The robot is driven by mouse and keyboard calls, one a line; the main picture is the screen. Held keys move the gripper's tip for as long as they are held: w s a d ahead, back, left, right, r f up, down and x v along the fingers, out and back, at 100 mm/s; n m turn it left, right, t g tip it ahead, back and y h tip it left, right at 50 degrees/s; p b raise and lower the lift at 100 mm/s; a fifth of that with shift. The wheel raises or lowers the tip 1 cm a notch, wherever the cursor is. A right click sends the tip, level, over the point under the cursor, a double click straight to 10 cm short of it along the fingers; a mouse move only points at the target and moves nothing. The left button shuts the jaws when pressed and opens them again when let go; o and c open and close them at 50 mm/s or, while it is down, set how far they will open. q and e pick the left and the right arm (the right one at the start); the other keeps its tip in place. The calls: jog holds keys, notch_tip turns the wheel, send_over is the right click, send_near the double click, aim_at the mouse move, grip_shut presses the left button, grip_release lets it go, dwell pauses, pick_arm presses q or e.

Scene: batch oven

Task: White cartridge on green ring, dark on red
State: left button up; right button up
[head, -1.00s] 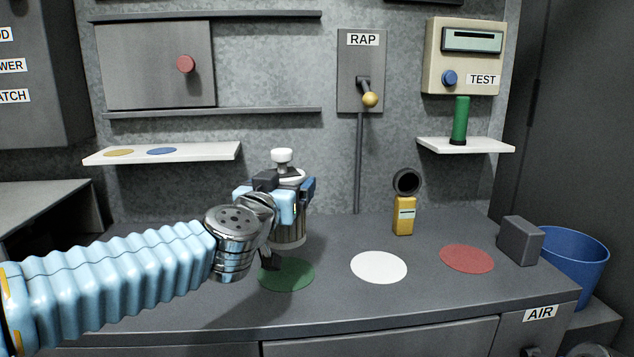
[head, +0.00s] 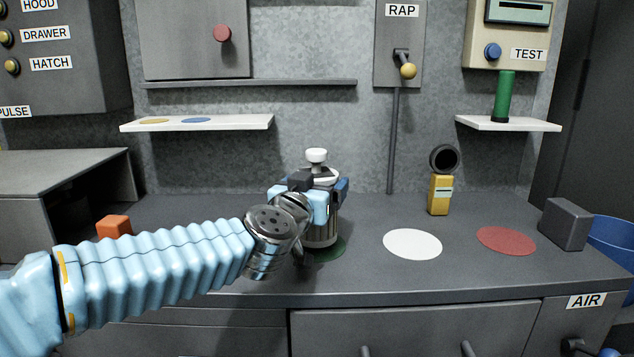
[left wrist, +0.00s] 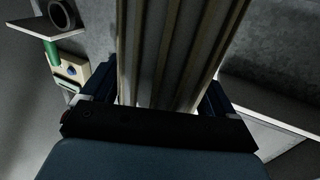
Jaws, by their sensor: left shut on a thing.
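A pale pleated cartridge with a white knob on top (head: 316,155) is upright at the green ring (head: 336,251). Its lower end covers much of the ring, and I cannot tell whether it touches the bench. My left gripper (head: 318,193) is shut around the cartridge body. In the left wrist view the cartridge's pleats (left wrist: 175,50) fill the space between the fingers. The red ring (head: 506,241) lies bare on the bench at the right. I do not make out a dark cartridge. My right gripper is out of view.
A bare white disc (head: 412,244) lies between the green and red rings. A yellow device with a black ring (head: 440,195) stands behind it. A grey block (head: 565,224) and blue bin (head: 612,240) are at the right. An orange block (head: 114,227) is behind my left arm.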

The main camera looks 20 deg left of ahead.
pick_arm(q)
jog(key=shift+f+b, duration=0.55)
jog(key=shift+f, duration=0.35)
dwell(0.4)
jog(key=o, duration=1.2)
jog(key=s+p, duration=0.2)
jog(key=s, duration=1.2)
jog(key=shift+a, duration=0.2)
